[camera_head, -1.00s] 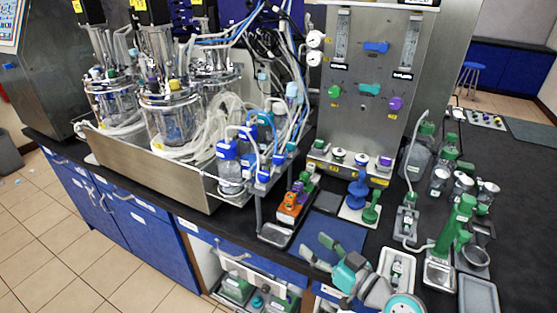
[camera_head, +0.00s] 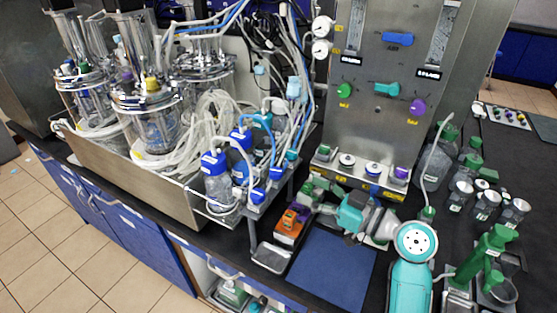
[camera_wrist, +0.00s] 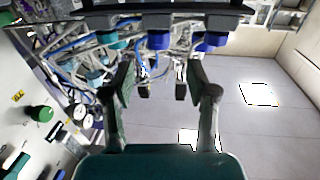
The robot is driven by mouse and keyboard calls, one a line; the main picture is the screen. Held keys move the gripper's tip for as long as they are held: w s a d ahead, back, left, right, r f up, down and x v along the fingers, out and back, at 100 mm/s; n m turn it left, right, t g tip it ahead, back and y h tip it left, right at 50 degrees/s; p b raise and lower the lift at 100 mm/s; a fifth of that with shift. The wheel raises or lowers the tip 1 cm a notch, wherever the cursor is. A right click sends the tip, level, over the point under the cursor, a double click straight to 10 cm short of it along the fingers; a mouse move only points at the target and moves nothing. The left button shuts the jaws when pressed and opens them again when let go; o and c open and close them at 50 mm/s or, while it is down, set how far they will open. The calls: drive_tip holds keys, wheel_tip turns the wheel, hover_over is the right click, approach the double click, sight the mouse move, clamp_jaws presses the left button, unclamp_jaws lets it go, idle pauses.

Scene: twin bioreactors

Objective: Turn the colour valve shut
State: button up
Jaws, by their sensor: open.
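The steel panel (camera_head: 352,120) carries a blue valve handle (camera_head: 397,39) at the top, a teal handle (camera_head: 387,89) in the middle, a green knob (camera_head: 344,90) at left and a purple knob (camera_head: 417,107) at right. Which of these is the colour valve, I cannot tell. My gripper (camera_head: 312,192) is in front of and below the panel in the head view, pointing left. In the wrist view my gripper (camera_wrist: 158,82) is open with nothing between its fingers. The green knob (camera_wrist: 40,112) shows left of the fingers there, apart from them.
Glass reactors (camera_head: 148,115) and tubing stand in a steel tray at left. Blue-capped bottles (camera_head: 215,175) and an orange device (camera_head: 290,226) are near my arm. Green-capped bottles (camera_head: 437,160) and a green stand (camera_head: 490,250) are at right. A blue mat (camera_head: 330,267) is clear.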

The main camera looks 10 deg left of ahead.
sight(281, 175)
drive_tip(key=x, duration=1.1)
drive_tip(key=shift+r, duration=0.1)
clamp_jaws()
